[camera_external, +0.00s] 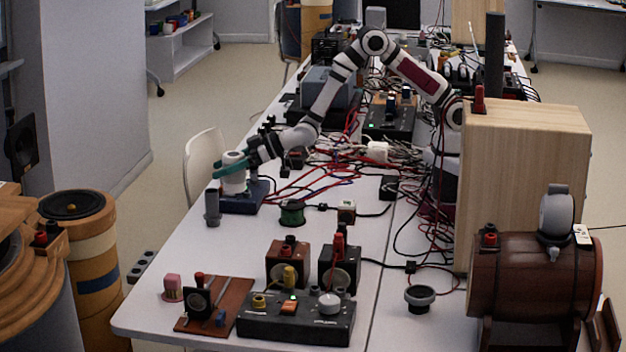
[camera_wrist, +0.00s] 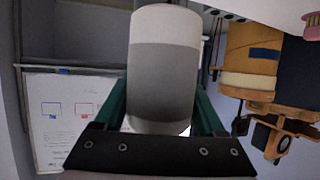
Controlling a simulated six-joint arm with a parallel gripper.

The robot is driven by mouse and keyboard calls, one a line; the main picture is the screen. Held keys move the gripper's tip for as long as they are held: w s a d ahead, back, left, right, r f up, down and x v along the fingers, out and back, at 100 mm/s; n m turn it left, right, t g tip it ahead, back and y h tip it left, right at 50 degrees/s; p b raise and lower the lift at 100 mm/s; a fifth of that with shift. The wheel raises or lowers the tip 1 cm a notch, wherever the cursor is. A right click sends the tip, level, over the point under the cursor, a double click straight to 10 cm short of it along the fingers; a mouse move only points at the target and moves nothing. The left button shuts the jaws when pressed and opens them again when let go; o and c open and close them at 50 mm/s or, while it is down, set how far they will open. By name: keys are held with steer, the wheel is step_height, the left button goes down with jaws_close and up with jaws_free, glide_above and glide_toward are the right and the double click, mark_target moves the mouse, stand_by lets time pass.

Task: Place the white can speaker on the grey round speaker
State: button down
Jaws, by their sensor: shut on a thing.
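The white can speaker (camera_external: 234,181) is at the far left part of the table, above or on a dark blue box (camera_external: 258,194); I cannot tell whether they touch. My gripper (camera_external: 236,166), with green fingers, is shut around it. In the wrist view, the can (camera_wrist: 165,75) sits between the two green fingers of my gripper (camera_wrist: 162,108); its ends are white and its middle band is grey. A dark grey round piece with a ring-shaped top (camera_external: 420,293), which looks like the grey round speaker, stands on the right front part of the table.
A grey cylinder (camera_external: 212,208) stands beside the blue box. A green spool (camera_external: 292,212), two small speaker boxes (camera_external: 287,263) and a black control box (camera_external: 297,322) are nearer the front. Tangled cables (camera_external: 345,165) cover the middle. A tall wooden box (camera_external: 525,165) and brown barrel (camera_external: 525,275) bound the right.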

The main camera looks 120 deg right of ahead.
steer(key=r, duration=1)
steer(key=shift+w+a+r, duration=0.1)
steer(key=shift+a+r, duration=0.1)
steer(key=shift+a, duration=0.15)
steer(key=w+a+r+n+t+y, duration=0.1)
steer(key=w+a+n+y, duration=0.15)
steer(key=a, duration=0.55)
steer(key=w+a+r+n+t+y, duration=0.1)
steer(key=w+a+n+y, duration=0.15)
steer(key=a, duration=0.45)
steer(key=n+g+y, duration=0.7)
steer(key=n+y, duration=0.6)
steer(key=y, duration=0.1)
glide_above(423, 298)
step_height(423, 298, down, 18)
steer(key=shift+f, duration=0.2)
steer(key=shift+f, duration=0.15)
